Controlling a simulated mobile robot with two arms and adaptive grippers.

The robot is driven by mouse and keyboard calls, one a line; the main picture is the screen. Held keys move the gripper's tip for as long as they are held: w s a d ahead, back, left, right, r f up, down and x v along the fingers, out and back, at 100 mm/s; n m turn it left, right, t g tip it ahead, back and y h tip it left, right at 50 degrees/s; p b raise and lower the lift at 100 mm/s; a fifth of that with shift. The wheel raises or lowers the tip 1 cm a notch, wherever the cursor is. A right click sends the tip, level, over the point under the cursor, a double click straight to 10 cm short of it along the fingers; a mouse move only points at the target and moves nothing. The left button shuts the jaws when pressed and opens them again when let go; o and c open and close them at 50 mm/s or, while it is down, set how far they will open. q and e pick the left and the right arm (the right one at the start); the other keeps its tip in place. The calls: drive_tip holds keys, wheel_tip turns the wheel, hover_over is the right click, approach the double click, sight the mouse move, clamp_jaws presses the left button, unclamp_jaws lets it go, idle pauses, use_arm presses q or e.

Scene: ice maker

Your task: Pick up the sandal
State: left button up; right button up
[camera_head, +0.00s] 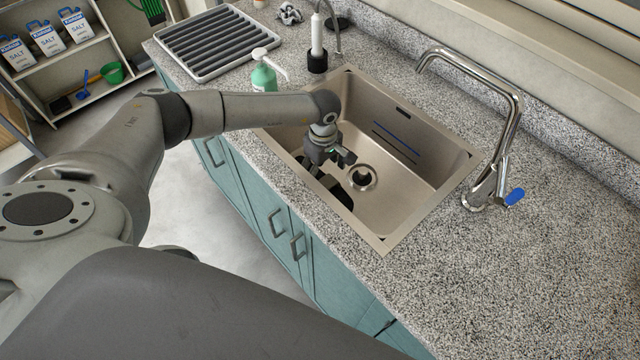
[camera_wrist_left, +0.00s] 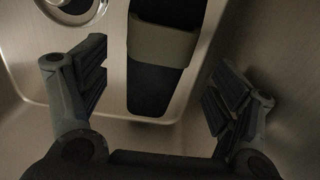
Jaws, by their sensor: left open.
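The sandal (camera_wrist_left: 155,88) lies in the sink, dark with an olive-grey strap (camera_wrist_left: 161,42) across it, in the left wrist view. In the head view only a dark part of it (camera_head: 341,196) shows below my gripper. My left gripper (camera_head: 325,172) reaches down into the sink over the sandal. In the left wrist view its two fingers (camera_wrist_left: 160,92) are open, one on each side of the sandal, with gaps to it. Part of the sandal is hidden by the arm in the head view and cut off at the top of the wrist view. My right gripper is not in view.
The steel sink (camera_head: 440,178) has walls around the gripper and a drain (camera_head: 362,178) close by. A tall faucet (camera_head: 510,110) stands at the right. A green soap bottle (camera_head: 264,77) and a drying rack (camera_head: 212,42) stand on the counter at the back left.

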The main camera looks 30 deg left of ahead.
sight(322, 180)
use_arm(q)
drive_tip(key=shift+f+p, duration=0.3)
drive_tip(key=shift+f, duration=2.55)
drive_tip(key=c, duration=0.8)
drive_tip(key=shift+c, duration=0.2)
